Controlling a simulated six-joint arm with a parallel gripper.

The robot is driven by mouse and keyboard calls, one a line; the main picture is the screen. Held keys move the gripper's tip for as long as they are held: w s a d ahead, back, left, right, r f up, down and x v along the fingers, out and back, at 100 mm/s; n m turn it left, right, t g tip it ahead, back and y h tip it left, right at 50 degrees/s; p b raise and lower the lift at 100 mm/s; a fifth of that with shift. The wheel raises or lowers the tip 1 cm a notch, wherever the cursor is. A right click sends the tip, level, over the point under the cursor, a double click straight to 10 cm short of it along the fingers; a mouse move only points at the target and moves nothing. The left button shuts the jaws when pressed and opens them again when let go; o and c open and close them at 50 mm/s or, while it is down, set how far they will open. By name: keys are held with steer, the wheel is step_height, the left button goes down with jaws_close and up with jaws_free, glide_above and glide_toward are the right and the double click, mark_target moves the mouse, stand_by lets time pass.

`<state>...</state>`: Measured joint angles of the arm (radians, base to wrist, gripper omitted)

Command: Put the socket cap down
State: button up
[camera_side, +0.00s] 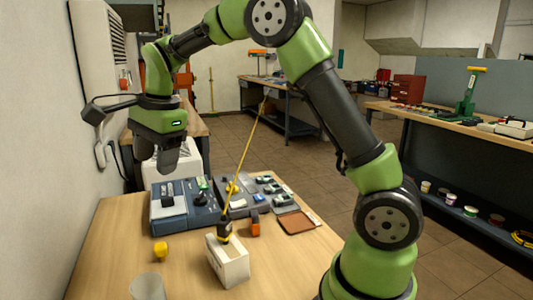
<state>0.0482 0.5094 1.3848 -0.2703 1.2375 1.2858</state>
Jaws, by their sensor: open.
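My gripper (168,165) hangs at the upper left, pointing down, with its dark fingers open and no object seen between them. It is above the left end of the grey-blue panel unit (180,221) and apart from it. A small yellow piece (162,249) lies on the table in front of the unit; it may be the socket cap, but I cannot tell for sure. A black knob-like part (167,200) sits on the unit's left block, below the gripper.
A white box (231,265) with a yellow-and-black tool and thin yellow rod stands at the table's front. A clear cup (147,287) is at the front left. A brown tray (296,223) and small orange block (255,224) lie to the right. The front-left tabletop is mostly free.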

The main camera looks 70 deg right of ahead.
steer(key=s+a+r+n+t, duration=0.1)
steer(key=s+r+n, duration=0.3)
steer(key=s, duration=0.3)
steer(key=s+a+r+n+t, duration=0.1)
steer(key=s+r+n+t, duration=0.1)
steer(key=s+r+n, duration=0.3)
steer(key=s+a+f+n+t+y, duration=0.1)
steer(key=s+f+n, duration=0.2)
steer(key=s+n, duration=0.3)
steer(key=s, duration=0.5)
steer(key=shift+s+a+f+n+t, duration=0.25)
steer(key=shift+s+f+n+t, duration=0.05)
steer(key=shift+f+t, duration=0.1)
